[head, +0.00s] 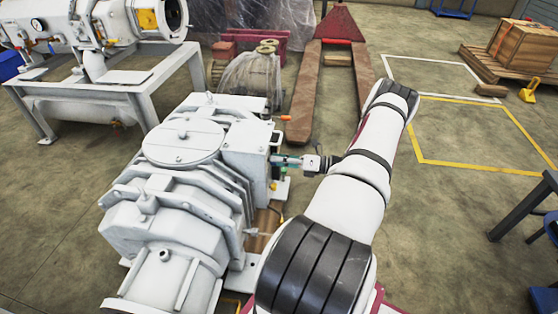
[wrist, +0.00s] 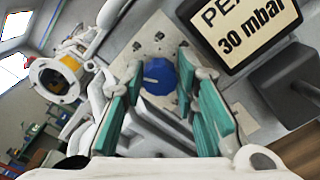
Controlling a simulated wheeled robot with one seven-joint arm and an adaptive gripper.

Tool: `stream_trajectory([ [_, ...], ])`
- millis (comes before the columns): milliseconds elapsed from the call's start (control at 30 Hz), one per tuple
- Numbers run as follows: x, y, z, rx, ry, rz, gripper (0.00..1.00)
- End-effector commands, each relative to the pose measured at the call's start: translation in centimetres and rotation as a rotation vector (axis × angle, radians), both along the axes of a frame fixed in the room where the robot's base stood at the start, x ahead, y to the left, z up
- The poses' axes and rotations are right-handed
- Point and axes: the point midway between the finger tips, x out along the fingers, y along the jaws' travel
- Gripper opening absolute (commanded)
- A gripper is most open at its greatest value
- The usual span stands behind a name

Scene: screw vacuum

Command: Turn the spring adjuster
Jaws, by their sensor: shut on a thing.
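The white screw vacuum pump (head: 165,205) stands at the middle left of the head view. My gripper (head: 284,161) reaches in from the right to the side of its box-shaped housing (head: 246,145). In the wrist view, a round blue knob (wrist: 160,77) with a pale mark on its face sits on a light plate with small bolts. It looks like the spring adjuster. The teal pads of my gripper (wrist: 162,88) are on both sides of the knob, shut on it. The knob is hidden in the head view.
A red pallet truck (head: 335,60) stands behind the pump. A white machine on a frame (head: 95,75) is at the back left.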

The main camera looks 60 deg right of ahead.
Motion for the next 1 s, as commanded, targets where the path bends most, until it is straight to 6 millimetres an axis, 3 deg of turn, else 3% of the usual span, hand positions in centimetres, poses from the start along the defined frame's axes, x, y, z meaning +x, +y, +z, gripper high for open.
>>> stream_trajectory([
  [500,0.03,-0.10,-0.22,0.361,0.153,-0.001,0.00],
  [1000,0.07,-0.12,-0.24,0.461,0.194,-0.001,0.00],
])
